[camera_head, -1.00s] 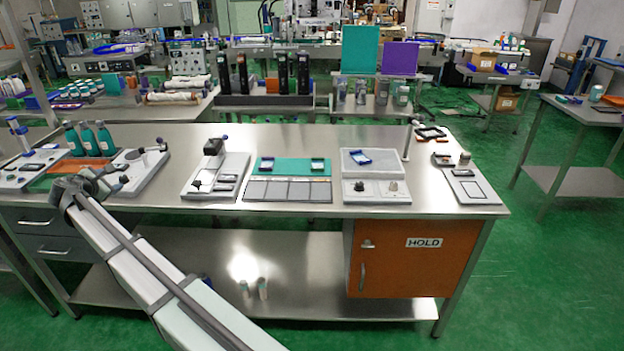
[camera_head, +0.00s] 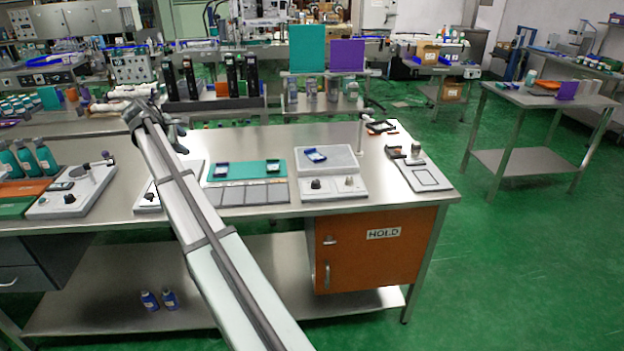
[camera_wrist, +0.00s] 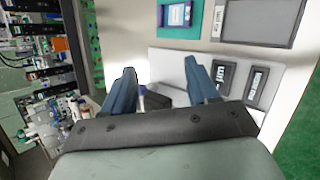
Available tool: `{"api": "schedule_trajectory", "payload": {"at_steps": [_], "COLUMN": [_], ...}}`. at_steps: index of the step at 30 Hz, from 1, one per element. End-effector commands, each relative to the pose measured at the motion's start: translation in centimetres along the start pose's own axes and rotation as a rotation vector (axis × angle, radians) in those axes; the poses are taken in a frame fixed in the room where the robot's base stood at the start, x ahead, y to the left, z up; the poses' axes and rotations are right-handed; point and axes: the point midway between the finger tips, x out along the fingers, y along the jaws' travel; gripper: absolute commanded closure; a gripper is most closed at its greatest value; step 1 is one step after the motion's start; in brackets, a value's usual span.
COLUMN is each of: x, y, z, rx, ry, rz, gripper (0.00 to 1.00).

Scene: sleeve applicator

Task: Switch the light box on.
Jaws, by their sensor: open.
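The light box appears to be the white unit with a pale flat panel (camera_head: 340,157) on the bench, right of the teal mat. A small blue-framed piece (camera_head: 314,155) lies on the panel. Its front strip carries a dark knob (camera_head: 315,184) and a lighter control (camera_head: 349,182). The panel shows no clear glow; I cannot tell whether it is lit. My gripper (camera_head: 180,132) is left of the light box, above the bench. In the wrist view my gripper (camera_wrist: 160,90) is open and empty, its blue fingers over a white device with a black block (camera_wrist: 152,101).
The teal mat (camera_head: 270,168) and grey tiles lie between my gripper and the light box. A thin post (camera_head: 361,135) stands at the box's back right corner. An orange HOLD cabinet (camera_head: 372,250) is below the bench. Bottles (camera_head: 27,158) stand left.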

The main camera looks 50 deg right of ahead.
Motion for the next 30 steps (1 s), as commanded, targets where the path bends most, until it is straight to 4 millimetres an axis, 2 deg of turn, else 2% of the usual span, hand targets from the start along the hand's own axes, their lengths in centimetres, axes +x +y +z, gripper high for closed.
{"api": "schedule_trajectory", "payload": {"at_steps": [1, 3, 9, 15, 24, 30], "x": [1.2, 2.5, 5.6, 7.7, 9.0, 8.9], "y": [-0.3, -0.8, -2.6, -4.9, -9.1, -11.5], "z": [2.5, 5.5, 13.6, 21.4, 32.4, 37.9], "rx": [0.042, 0.098, 0.253, 0.405, 0.625, 0.736], "ry": [-0.004, -0.006, -0.005, 0.003, 0.031, 0.057], "rz": [-0.041, -0.097, -0.252, -0.398, -0.603, -0.706], "gripper": [0.41, 0.41, 0.41, 0.41, 0.41, 0.41]}}
